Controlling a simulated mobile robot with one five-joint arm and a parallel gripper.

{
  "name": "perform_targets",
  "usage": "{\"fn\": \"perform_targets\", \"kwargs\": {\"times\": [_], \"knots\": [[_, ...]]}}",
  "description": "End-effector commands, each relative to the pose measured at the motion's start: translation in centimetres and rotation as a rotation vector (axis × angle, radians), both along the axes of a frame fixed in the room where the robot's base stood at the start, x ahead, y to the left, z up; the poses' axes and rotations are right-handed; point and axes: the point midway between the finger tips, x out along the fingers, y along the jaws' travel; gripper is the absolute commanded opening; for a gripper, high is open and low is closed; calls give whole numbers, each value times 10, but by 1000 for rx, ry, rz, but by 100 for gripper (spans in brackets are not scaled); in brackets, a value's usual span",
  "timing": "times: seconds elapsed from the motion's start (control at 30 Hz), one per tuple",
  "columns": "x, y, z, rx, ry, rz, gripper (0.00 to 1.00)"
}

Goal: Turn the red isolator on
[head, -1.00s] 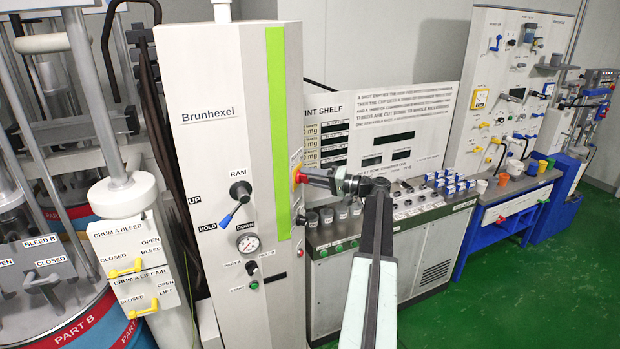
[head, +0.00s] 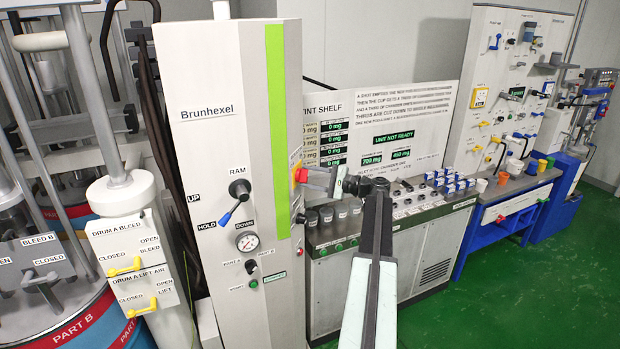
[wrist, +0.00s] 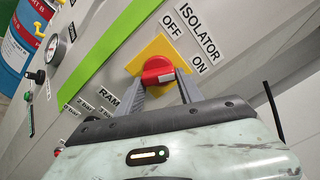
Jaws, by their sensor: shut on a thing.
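The red isolator knob (wrist: 155,70) sits on a yellow plate (wrist: 158,48) on the sloping panel in the wrist view. OFF is printed above the plate and ON to its right. My gripper (wrist: 160,80) is shut on the knob, one grey finger on each side. In the head view the red knob (head: 300,174) shows at the right side of the Brunhexel cabinet (head: 205,80), with my gripper (head: 315,178) against it. The fingers partly hide it there.
A blue RAM lever (head: 230,212) and gauge (head: 247,241) are on the cabinet front. The tint shelf display board (head: 410,110) stands behind my arm, with lit green readouts and UNIT NOT READY. Green floor (head: 480,300) is open at right.

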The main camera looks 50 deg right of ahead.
Motion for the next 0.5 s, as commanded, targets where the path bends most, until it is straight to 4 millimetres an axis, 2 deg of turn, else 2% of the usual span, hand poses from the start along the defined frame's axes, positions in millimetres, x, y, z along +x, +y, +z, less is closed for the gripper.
{"fn": "perform_targets", "kwargs": {"times": [0.2,0.5], "knots": [[0,2,-2,142,62,2,3],[0,2,-3,260,112,2,3]]}}
